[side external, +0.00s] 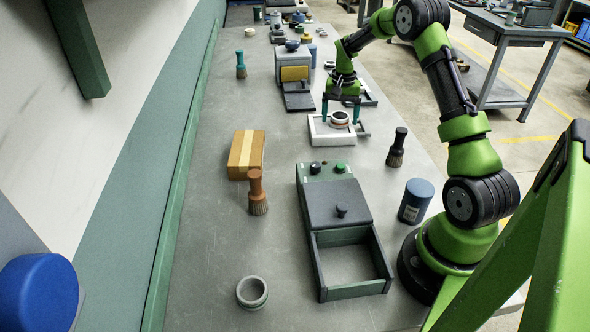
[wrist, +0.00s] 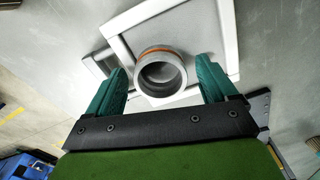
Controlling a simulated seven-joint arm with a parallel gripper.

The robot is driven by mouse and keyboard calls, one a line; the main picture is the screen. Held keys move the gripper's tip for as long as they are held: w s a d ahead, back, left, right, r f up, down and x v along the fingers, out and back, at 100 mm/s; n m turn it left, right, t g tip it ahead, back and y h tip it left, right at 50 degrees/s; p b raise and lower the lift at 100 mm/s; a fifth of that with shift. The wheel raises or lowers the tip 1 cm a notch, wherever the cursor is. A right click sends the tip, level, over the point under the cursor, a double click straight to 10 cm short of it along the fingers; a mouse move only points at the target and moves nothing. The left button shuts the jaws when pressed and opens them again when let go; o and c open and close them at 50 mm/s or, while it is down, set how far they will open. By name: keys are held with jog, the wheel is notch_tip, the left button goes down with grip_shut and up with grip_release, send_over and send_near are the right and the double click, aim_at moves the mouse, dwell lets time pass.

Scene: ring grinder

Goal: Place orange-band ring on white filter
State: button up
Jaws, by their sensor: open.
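The orange-band ring (wrist: 161,73) is a short grey ring with an orange stripe. It shows between my two teal fingers in the wrist view, with a gap on each side. In the side external view the ring (side external: 340,116) appears to rest on the white filter (side external: 322,138), a square white frame with a grey inner face. The filter's frame (wrist: 228,38) also shows in the wrist view, behind the ring. My gripper (side external: 340,120) is open, pointing down around the ring. Exact contact under the ring is hidden.
A green box with an open drawer (side external: 351,262) stands nearer the camera.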

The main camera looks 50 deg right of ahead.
notch_tip(320, 180, up, 12)
jog(key=s+a+r+n+t, duration=0.1)
jog(key=a+r+n+t, duration=0.1)
jog(key=a+r, duration=0.65)
jog(key=s+a+r+n+t, duration=0.1)
jog(key=s+a+n+t, duration=0.1)
jog(key=s+a, duration=0.5)
jog(key=s+a+r+n+t, duration=0.1)
jog(key=s+a+r+n, duration=0.1)
jog(key=a, duration=0.8)
jog(key=s+a+f+n+t+y, duration=0.2)
jog(key=s+a+f, duration=0.1)
jog(key=s+a, duration=0.4)
jog(key=shift+s, duration=0.7)
